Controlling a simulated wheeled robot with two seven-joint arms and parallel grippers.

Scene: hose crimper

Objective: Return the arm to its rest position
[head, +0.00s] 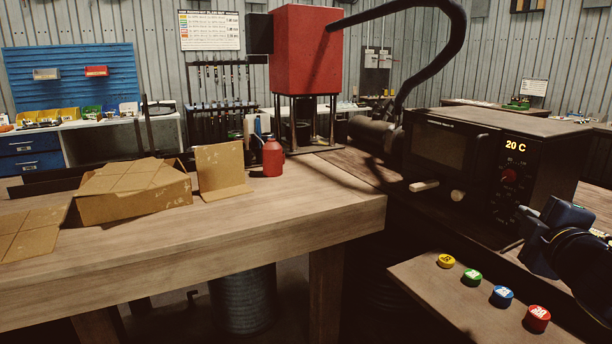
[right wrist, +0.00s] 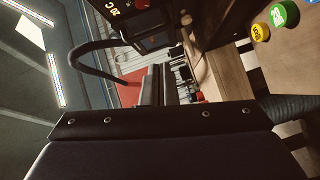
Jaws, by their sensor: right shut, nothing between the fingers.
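My right gripper (head: 534,238) is at the right edge of the head view, above the small wooden shelf with coloured caps and in front of the black oven. Its dark fingers also show in the right wrist view (right wrist: 152,88), pressed together with nothing between them. The gripper touches no object that I can see. Most of my right arm is cut off by the picture's edge. My left gripper and arm are not in the head view.
The black oven (head: 480,165) reads 20 C. Yellow (head: 446,261), green (head: 471,277), blue (head: 502,296) and red (head: 537,318) caps stand on the shelf.

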